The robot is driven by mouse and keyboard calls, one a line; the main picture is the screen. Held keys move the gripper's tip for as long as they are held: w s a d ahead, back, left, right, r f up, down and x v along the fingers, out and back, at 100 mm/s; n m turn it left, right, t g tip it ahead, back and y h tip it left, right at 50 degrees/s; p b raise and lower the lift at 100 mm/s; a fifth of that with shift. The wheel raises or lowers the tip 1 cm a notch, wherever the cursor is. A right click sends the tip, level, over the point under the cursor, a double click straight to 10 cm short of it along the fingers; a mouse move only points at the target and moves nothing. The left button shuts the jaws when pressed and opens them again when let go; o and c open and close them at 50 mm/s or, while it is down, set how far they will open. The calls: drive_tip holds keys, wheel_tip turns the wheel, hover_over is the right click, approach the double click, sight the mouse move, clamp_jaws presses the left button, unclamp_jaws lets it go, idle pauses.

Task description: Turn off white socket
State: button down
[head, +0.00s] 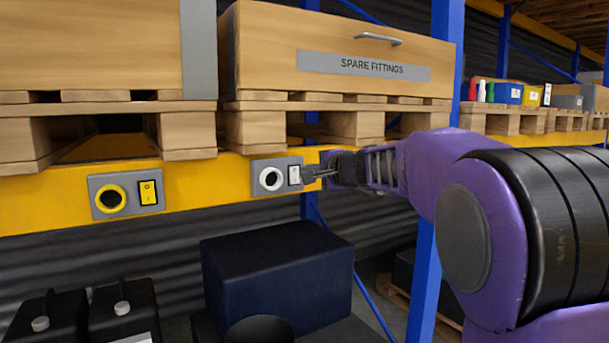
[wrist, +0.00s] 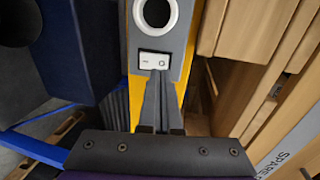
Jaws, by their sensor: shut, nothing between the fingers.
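The white socket (head: 271,179) is a grey plate on the yellow beam, with a white-ringed round outlet and a white rocker switch (head: 295,175) to its right. My gripper (head: 309,174) is shut and empty, its fingertips right at the switch. In the wrist view the socket's white ring (wrist: 155,12) is at the top and the rocker (wrist: 154,60) lies just beyond the shut fingertips (wrist: 158,75). The tips overlap the rocker's lower edge in this view; I cannot tell whether they touch it. Which way the rocker is tipped is not clear.
A yellow socket (head: 110,200) with its own yellow switch (head: 148,192) sits on the same beam to the left. A wooden "SPARE FITTINGS" crate (head: 345,45) stands on a pallet above. A dark blue box (head: 278,270) is below, and a blue upright (head: 425,270) stands to the right.

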drive_tip(key=r+v, duration=0.2)
drive_tip(key=v, duration=0.8)
drive_tip(key=shift+r, duration=0.25)
